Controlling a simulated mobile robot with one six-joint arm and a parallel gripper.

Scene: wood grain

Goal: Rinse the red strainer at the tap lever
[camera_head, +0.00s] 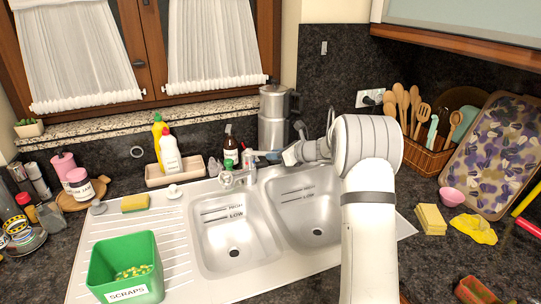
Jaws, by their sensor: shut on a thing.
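My gripper (268,156) is at the back of the sink, its fingers pointing left to the tap (236,176). It is shut on a small pinkish-red piece, which looks like the red strainer (248,158), at its fingertips. The piece is seen small and partly edge-on, right beside the top of the tap. The fingers and tap overlap here, so I cannot tell whether they touch. The tap lever cannot be made out clearly from the tap body. No running water is discernible.
The sink has a left basin (228,236) and a right basin (303,196), both empty. A green scraps bin (107,264) stands on the drainboard. Bottles and a steel pot (274,122) stand behind the tap. Yellow sponges (430,221) lie right of my arm.

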